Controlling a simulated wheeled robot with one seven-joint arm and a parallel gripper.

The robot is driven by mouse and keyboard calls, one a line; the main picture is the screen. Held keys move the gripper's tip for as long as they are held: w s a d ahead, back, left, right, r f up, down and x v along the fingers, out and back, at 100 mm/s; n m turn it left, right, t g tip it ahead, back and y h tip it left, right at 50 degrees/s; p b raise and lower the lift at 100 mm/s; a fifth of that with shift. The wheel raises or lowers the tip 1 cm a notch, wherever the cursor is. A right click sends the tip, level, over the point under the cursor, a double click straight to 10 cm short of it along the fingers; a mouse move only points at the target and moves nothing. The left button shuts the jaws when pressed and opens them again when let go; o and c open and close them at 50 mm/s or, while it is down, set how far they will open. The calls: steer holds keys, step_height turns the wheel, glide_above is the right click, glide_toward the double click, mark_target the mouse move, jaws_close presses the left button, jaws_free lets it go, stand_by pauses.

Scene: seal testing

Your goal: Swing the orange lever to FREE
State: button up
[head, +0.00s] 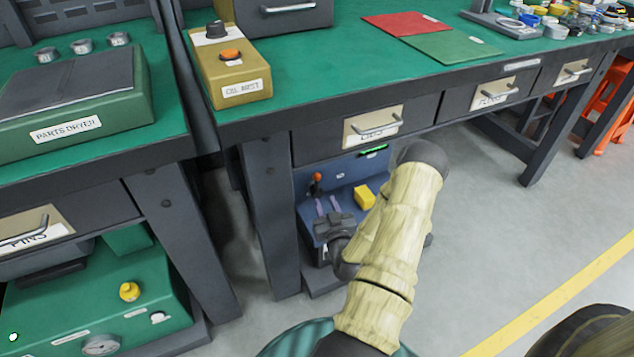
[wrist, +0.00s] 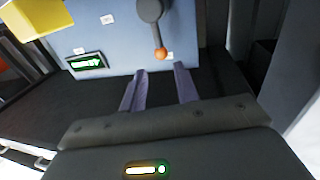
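The orange lever has a round orange knob (head: 316,177) on a short dark arm, mounted on a blue-grey machine under the middle bench. In the wrist view the orange knob (wrist: 160,53) hangs at the end of a dark grey lever arm (wrist: 151,14). My gripper (head: 327,205) is just below the knob in the head view. In the wrist view its two purple fingers (wrist: 160,82) are spread apart with nothing between them. The knob is just beyond the fingertips, roughly in line with the gap. I cannot read the small white labels near the lever, so its setting is unclear.
A yellow block (head: 365,197) sticks out beside the lever, and a lit green display (wrist: 87,62) sits on the panel. The bench drawer (head: 374,126) overhangs the machine. A bench leg (head: 268,215) stands close on the left. Open floor lies to the right.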

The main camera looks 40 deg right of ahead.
mark_target(317, 181)
steer(key=b+x, duration=0.3)
steer(key=x, duration=0.7)
steer(key=shift+w+f+b, duration=0.1)
steer(key=shift+f+b, duration=0.05)
steer(key=shift+b, duration=0.2)
steer(key=shift+w+d, duration=0.3)
steer(key=shift+w, duration=0.25)
jaws_close()
